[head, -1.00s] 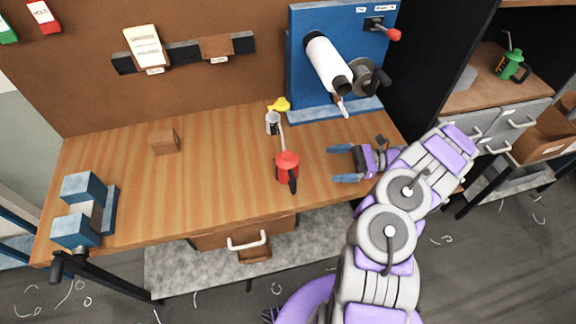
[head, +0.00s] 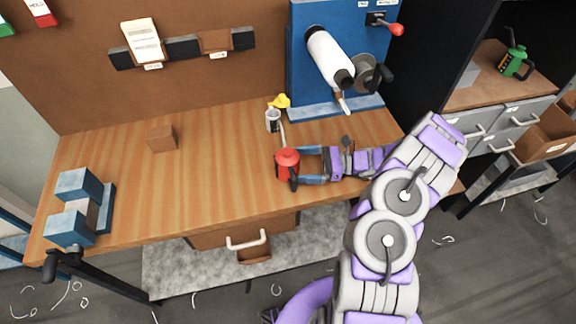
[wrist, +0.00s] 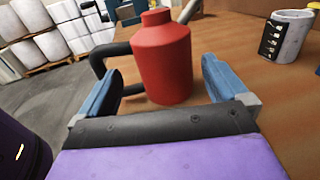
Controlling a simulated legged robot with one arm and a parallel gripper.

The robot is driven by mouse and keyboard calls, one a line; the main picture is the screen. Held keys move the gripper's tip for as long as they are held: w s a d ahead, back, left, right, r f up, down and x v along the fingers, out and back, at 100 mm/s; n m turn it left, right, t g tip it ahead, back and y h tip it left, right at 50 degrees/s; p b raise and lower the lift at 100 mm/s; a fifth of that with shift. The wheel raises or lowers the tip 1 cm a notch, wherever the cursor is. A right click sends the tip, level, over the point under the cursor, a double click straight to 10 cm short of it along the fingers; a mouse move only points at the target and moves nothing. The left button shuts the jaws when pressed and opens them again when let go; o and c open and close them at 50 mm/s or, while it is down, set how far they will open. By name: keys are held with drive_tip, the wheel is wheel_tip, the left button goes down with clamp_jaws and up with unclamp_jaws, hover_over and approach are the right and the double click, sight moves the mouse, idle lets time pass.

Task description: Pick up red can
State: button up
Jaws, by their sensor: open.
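The red can (head: 287,163) stands upright on the wooden workbench, with a spout at the back and a black handle at the front. My gripper (head: 299,164) is at bench height to the right of the can, with its fingers pointing left at it. In the wrist view the red can (wrist: 163,58) is in the middle, between and just beyond the two blue fingers of my open gripper (wrist: 162,85). The can's black handle (wrist: 110,52) shows behind the left finger. I cannot tell whether either finger touches the can.
A grey cup (head: 272,121) with a yellow thing (head: 280,101) behind it stands beyond the can. A blue machine (head: 335,50) with a white roller is at the back. A blue vise (head: 75,205) and a brown block (head: 162,138) are on the left. The bench's middle left is clear.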

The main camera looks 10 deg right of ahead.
sight(287, 153)
drive_tip(key=shift+w+b+x, duration=0.15)
drive_tip(key=shift+b+x, duration=0.3)
drive_tip(key=shift+x, duration=0.95)
drive_tip(key=shift+w+b+x, duration=0.15)
drive_tip(key=shift+b+x, duration=0.3)
drive_tip(key=shift+x, duration=0.95)
drive_tip(key=shift+d, duration=0.15)
drive_tip(key=c, duration=1.2)
drive_tip(key=shift+r, duration=0.2)
drive_tip(key=shift+r+p, duration=0.3)
drive_tip(key=shift+r, duration=0.25)
wheel_tip(287, 153, up, 2)
drive_tip(key=shift+r+p, duration=0.25)
drive_tip(key=shift+p, duration=0.2)
drive_tip(key=s+p, duration=0.1)
drive_tip(key=s, duration=0.4)
drive_tip(key=s+p, duration=0.1)
drive_tip(key=s, duration=0.4)
drive_tip(key=s+r+p, duration=0.1)
drive_tip(key=s, duration=0.5)
drive_tip(key=shift+d+r, duration=0.1)
drive_tip(key=shift+d, duration=0.1)
